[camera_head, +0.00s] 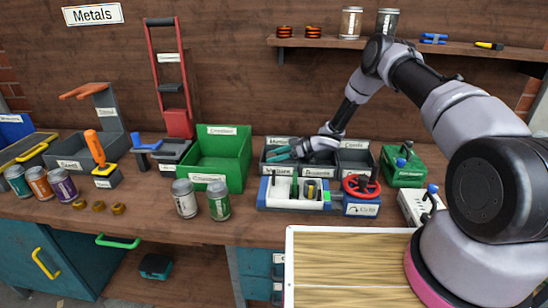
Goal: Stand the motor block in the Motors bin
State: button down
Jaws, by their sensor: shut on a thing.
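My gripper (283,154) reaches in from the right, low over the left part of a dark grey divided bin (354,144) on the bench. Its teal fingers point left. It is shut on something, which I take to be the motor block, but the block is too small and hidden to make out. I cannot tell whether it is upright or touches the bin floor. A back label at the left of this bin seems to begin with "Mo"; the print is too small to be sure it is the Motors bin.
A green bin (222,142) stands just left. In front are a white-blue fixture (270,191) and a red handwheel (361,186). Cans (184,198) stand on the bench's front left. A green box (403,165) is on the right. A shelf (440,47) hangs above.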

jog(key=shift+f, duration=0.2)
jog(key=shift+c, duration=1)
grip_release()
jog(key=shift+r, duration=0.2)
jog(key=v, duration=0.7)
jog(key=shift+d, duration=0.25)
